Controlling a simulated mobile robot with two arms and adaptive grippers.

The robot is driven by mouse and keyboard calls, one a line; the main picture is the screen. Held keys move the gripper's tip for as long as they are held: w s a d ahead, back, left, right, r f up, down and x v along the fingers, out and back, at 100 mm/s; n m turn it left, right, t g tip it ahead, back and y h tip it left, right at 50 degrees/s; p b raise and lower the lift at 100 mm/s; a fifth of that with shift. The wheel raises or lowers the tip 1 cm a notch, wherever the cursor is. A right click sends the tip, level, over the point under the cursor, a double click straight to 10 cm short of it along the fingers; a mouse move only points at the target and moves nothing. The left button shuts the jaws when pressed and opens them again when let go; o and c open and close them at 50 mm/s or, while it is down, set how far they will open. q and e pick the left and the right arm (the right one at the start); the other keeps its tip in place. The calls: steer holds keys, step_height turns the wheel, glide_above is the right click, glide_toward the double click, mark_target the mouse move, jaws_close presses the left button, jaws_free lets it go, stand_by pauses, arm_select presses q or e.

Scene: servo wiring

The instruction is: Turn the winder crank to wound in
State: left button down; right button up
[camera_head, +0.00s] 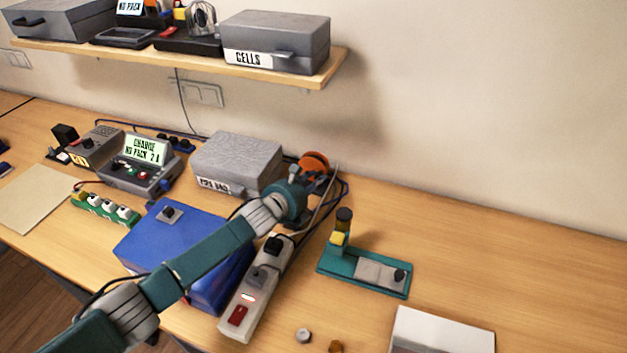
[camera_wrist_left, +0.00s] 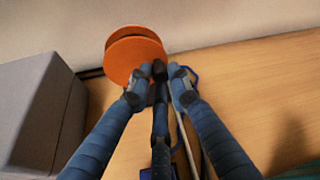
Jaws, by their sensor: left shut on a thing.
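The winder's orange reel (camera_head: 315,160) stands at the back of the bench, right of a grey box. It also shows in the left wrist view (camera_wrist_left: 134,55) as orange discs near the wall. My left gripper (camera_head: 308,181) is at the reel, its arm reaching in over the blue case. In the left wrist view my left gripper (camera_wrist_left: 159,76) has its fingertips shut on a dark piece, seemingly the crank handle (camera_wrist_left: 158,70), just in front of the reel. The fingers hide much of the crank, so its exact angle cannot be told. My right gripper is not in view.
The grey lidded box (camera_head: 238,163) stands close left of the winder. The blue case (camera_head: 190,240) and white power strip (camera_head: 257,285) lie under and beside my arm. A teal fixture (camera_head: 365,274) stands to the right. A shelf (camera_head: 180,60) overhangs the back left. The bench at far right is clear.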

arm_select(q)
steer(key=shift+d, duration=0.1)
steer(key=shift+d+f+m+y, duration=0.1)
steer(key=shift+f+m+y, duration=0.15)
steer(key=shift+m+y, duration=0.55)
steer(key=shift+f+m+t+y+p, duration=0.25)
steer(key=shift+m, duration=0.45)
steer(key=shift+f+m+t+y+p, duration=0.2)
steer(key=shift+m+t+y+p, duration=0.05)
steer(key=shift+m, duration=0.45)
steer(key=shift+f, duration=0.1)
steer(key=shift+s, duration=0.1)
steer(key=c, duration=1.6)
jaws_free()
steer(key=shift+c, duration=0.2)
steer(key=v, duration=1.2)
steer(key=shift+d, duration=0.1)
